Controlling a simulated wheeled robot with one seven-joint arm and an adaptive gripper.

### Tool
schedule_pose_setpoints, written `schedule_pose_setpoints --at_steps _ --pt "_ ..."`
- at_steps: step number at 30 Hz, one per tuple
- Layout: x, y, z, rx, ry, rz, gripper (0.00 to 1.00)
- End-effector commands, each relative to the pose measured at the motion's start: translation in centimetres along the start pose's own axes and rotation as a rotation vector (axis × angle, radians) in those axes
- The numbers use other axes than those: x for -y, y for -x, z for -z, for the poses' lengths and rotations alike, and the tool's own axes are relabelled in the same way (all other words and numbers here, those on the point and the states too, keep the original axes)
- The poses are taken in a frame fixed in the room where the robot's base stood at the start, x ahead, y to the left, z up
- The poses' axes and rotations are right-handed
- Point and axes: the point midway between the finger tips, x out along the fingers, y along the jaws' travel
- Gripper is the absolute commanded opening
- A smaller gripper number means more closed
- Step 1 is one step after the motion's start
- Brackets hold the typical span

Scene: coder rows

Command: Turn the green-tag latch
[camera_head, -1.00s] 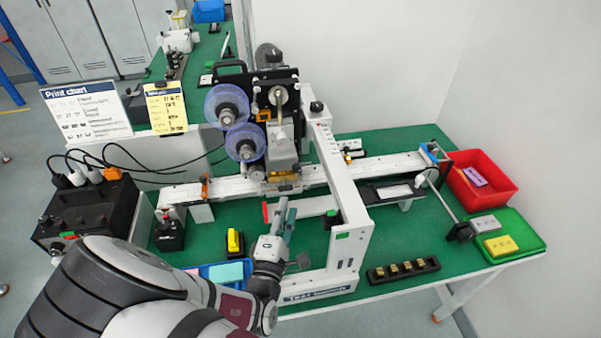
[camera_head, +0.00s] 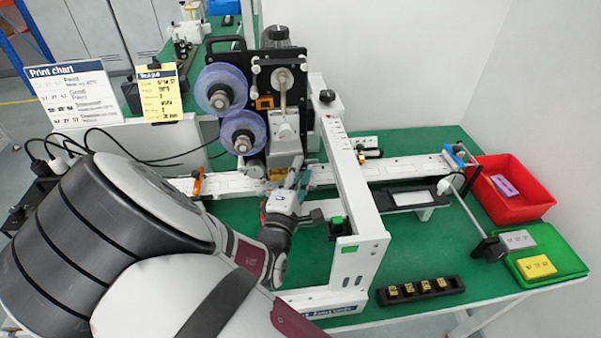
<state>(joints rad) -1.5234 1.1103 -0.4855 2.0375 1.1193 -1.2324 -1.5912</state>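A black block with a green top (camera_head: 338,222) sits by the inner side of the white frame's front post. A green square tag (camera_head: 350,249) is on that post. I cannot tell which of these marks the latch, and no latch handle is clear. My gripper (camera_head: 294,182) is left of and beyond the black block, with its fingertips close below the printing head (camera_head: 284,130). The fingers are small and overlap the machine, so I cannot tell whether they are open, shut or touching anything.
The white frame (camera_head: 352,190) stands right of my gripper. A white rail (camera_head: 395,168) runs behind it. A black holder with brass pieces (camera_head: 418,291), a red bin (camera_head: 525,203) and a green tray (camera_head: 563,262) are at the right. My arm hides the table's left part.

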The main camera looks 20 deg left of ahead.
Motion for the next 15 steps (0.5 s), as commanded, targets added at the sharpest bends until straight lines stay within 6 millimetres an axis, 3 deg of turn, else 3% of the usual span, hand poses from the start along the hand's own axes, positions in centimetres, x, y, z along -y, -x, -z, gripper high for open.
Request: schedule_pose_setpoints --at_steps 7,11,15 --pt "-0.03 -0.04 0.0 0.0 0.0 0.0 0.28" --pt "-0.02 -0.03 0.0 0.0 0.0 0.0 0.01" --pt "-0.03 -0.03 0.0 0.0 0.0 0.0 0.0"
